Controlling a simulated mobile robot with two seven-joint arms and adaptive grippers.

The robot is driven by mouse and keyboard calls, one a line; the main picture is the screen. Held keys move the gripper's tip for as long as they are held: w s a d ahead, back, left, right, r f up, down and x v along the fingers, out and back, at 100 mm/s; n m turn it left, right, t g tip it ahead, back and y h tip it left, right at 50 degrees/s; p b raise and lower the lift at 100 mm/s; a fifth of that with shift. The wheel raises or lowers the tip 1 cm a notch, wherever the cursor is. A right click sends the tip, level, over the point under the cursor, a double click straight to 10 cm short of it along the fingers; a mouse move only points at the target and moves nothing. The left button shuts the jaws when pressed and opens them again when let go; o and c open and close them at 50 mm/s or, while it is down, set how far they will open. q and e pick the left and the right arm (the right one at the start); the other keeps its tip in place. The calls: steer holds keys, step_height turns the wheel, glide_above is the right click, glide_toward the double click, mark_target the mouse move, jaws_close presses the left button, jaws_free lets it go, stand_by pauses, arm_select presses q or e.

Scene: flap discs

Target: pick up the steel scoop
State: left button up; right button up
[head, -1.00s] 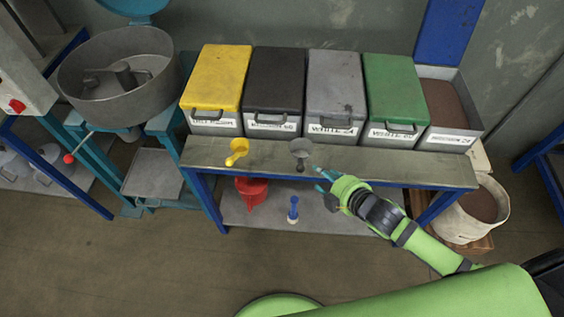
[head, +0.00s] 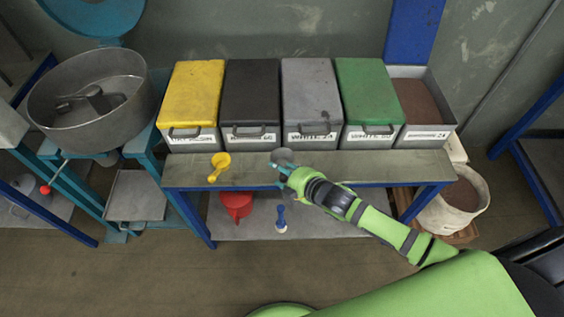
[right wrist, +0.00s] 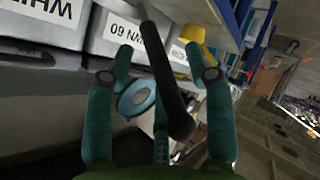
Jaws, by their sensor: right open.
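The steel scoop (head: 283,156) lies on the shelf top in front of the grey-lidded bin, its grey bowl partly showing behind my gripper in the head view. My right gripper (head: 283,171) is at the scoop's handle end, over the shelf's front edge. In the right wrist view the scoop's dark handle (right wrist: 168,85) runs between the spread teal fingers of the right gripper (right wrist: 159,62). The fingers are open and do not appear closed on it; exact contact is unclear. My left gripper is not in view.
A yellow scoop (head: 219,166) lies left on the shelf (head: 385,170). Yellow, black, grey and green-lidded bins stand behind it. A red funnel (head: 236,205) and a blue-handled item (head: 281,219) are on the lower shelf. A large mixing pan (head: 88,120) stands left.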

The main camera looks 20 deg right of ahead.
steer(key=shift+s, duration=0.1)
jaws_close()
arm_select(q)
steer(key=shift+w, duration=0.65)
arm_select(e)
steer(key=shift+r, duration=0.1)
steer(key=shift+r, duration=0.6)
step_height(320, 180, up, 3)
steer(key=shift+b, duration=0.3)
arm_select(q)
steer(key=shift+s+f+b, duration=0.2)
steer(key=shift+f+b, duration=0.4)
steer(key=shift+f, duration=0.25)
arm_select(e)
steer(key=s+d+r, duration=0.6)
steer(key=s+d, duration=0.2)
steer(key=shift+s+r, duration=0.25)
steer(key=shift+r, duration=0.15)
